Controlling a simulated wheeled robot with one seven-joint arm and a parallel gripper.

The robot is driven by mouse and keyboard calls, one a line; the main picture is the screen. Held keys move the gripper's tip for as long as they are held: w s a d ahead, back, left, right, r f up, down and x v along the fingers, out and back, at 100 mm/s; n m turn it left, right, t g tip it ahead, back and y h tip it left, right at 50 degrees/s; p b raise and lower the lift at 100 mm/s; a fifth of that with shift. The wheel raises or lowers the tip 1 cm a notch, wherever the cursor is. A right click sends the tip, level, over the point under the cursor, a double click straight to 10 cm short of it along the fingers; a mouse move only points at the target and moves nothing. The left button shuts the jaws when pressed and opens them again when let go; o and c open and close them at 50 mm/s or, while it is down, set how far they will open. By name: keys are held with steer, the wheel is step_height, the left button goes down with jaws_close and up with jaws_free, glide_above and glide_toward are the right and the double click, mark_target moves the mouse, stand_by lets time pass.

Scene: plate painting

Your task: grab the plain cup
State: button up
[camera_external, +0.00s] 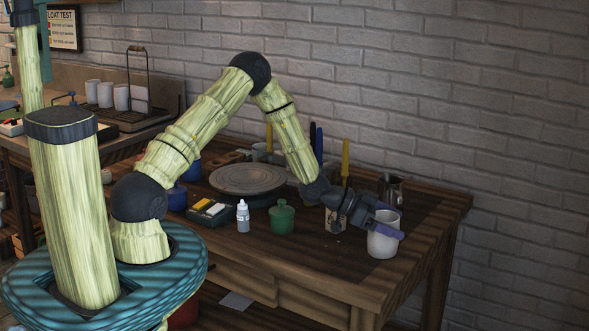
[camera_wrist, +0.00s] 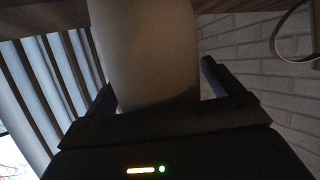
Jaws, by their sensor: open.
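The plain cup (camera_external: 382,243) is white and stands upright on the wooden table near its right front part. My gripper (camera_external: 393,222) is at the cup, with its purple fingers reaching around it. In the wrist view the cup (camera_wrist: 150,50) fills the upper middle, and my gripper (camera_wrist: 160,90) shows a finger on either side of it. The jaws are open around the cup. A gap shows between the right finger and the cup; contact on the left side is hard to tell. The cup's far side is hidden.
A metal pitcher (camera_external: 391,187) stands just behind the cup. A green lidded jar (camera_external: 282,218), a white dropper bottle (camera_external: 243,217) and a round turntable (camera_external: 247,179) are to the left. The table's right edge (camera_external: 466,208) lies beyond the cup, with bare wood between.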

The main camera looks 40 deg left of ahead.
steer(key=shift+c, duration=0.2)
steer(key=c, duration=1.2)
steer(key=shift+r, duration=0.2)
steer(key=shift+c, duration=0.2)
step_height(320, 180, up, 10)
steer(key=shift+f, duration=0.2)
stand_by(0.7)
